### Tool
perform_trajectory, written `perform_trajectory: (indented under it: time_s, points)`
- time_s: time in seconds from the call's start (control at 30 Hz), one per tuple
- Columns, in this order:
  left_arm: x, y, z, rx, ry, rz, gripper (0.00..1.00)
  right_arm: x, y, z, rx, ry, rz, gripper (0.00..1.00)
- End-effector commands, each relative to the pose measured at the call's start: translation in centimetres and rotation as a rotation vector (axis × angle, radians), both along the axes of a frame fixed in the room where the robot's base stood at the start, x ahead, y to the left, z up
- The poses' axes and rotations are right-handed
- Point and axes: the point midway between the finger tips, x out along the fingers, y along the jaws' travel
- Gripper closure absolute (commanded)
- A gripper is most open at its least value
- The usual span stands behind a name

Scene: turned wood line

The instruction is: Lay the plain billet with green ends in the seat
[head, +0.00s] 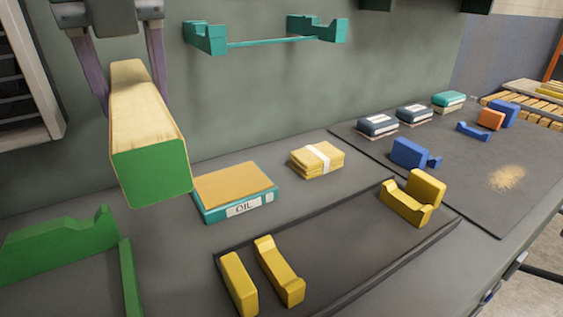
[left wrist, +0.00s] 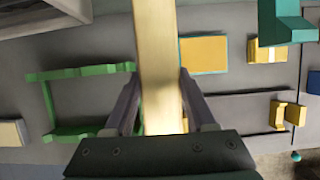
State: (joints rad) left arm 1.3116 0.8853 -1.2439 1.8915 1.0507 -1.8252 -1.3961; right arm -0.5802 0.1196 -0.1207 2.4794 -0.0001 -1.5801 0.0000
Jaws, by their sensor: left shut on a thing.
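The plain billet (head: 137,105) is a long pale wooden bar; its near end is painted green. My left gripper (head: 130,92) is shut on it, one finger on each side, and holds it in the air above the bench. The billet (left wrist: 157,45) also runs between the fingers of my left gripper (left wrist: 158,88) in the left wrist view. Its far end is hidden. A green seat (head: 62,238) with raised ends stands on the bench below and left of the billet, apart from it. It also shows in the left wrist view (left wrist: 94,71). My right gripper is out of view.
A teal seat (head: 270,42) is on the wall. A teal OIL box (head: 240,208) and a banded yellow stack (head: 317,159) lie on the bench. Yellow blocks (head: 281,272) stand on a dark tray (head: 345,238). Blue blocks (head: 408,153) are on the mat at right.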

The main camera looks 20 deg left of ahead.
Motion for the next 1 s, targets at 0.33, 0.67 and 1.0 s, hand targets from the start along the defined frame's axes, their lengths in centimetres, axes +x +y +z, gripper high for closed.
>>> perform_trajectory:
  time_s: [0.33,0.67,1.0]
  points:
    - [-0.1,0.0,-10.1,0.002,0.004,0.001,1.0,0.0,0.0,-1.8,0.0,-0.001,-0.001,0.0]
    - [-0.1,0.0,-14.0,0.001,0.001,0.003,1.0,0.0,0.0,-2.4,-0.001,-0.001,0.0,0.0]
    - [-0.1,0.0,-18.1,0.0,0.0,0.001,1.0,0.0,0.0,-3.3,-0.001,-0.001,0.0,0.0]
